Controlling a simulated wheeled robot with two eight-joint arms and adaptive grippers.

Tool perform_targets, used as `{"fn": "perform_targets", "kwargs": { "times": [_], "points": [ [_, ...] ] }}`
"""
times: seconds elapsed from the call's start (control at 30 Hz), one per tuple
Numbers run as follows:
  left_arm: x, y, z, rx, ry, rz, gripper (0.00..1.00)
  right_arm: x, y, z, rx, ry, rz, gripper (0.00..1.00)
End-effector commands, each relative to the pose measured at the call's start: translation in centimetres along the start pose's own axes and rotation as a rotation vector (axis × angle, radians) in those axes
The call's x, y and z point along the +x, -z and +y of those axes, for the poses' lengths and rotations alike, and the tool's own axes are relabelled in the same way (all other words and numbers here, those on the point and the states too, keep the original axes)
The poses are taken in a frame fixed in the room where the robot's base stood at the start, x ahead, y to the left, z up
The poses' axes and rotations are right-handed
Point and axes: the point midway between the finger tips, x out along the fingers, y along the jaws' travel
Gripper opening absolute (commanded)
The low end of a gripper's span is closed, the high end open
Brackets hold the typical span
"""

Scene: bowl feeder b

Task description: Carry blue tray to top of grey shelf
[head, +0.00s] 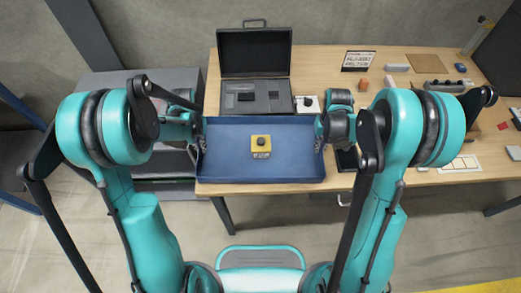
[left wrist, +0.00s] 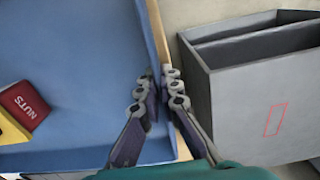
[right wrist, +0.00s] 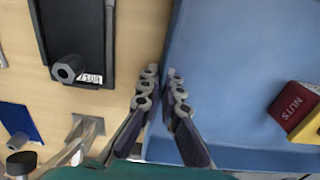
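The blue tray (head: 223,168) is at the left front part of the wooden table; I cannot tell whether it touches the tabletop. A small yellow and red box marked NUTS (head: 261,146) lies inside it. My left gripper (left wrist: 160,74) has its fingers close together on either side of the tray's left wall. My right gripper (right wrist: 161,74) has its fingers close together on either side of the opposite wall. In the head view both grippers are partly hidden by the arms. The grey shelf (head: 108,84) stands left of the table, partly behind my left arm; its grey side shows in the left wrist view (left wrist: 270,100).
The wooden table (head: 310,60) holds an open black case (head: 254,52) right behind the tray. A small sign (head: 358,61) and several small parts lie further right. A dark flat item (right wrist: 78,40) lies close beside the tray's right wall.

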Motion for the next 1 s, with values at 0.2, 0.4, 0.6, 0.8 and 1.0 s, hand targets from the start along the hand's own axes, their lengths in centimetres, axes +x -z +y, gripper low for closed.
{"fn": "perform_targets", "kwargs": {
  "times": [0.2,0.4,0.6,0.8,1.0],
  "points": [
    [-0.9,0.0,0.0,0.0,0.0,0.0,0.0,-0.9,0.0,0.0,0.0,0.0,0.0,0.0],
    [-2.7,0.0,0.0,0.0,0.0,0.0,0.0,-2.7,0.0,0.0,0.0,0.0,0.0,0.0],
    [-4.6,0.0,0.0,0.0,0.0,0.0,0.0,-4.6,0.0,0.0,0.0,0.0,0.0,0.0],
    [-5.1,0.0,0.0,0.0,0.0,0.0,0.0,-5.1,0.0,0.0,0.0,0.0,0.0,0.0],
    [-5.0,0.0,0.0,0.0,0.0,0.0,0.0,-5.0,0.0,0.0,0.0,0.0,0.0,0.0]
  ]
}}
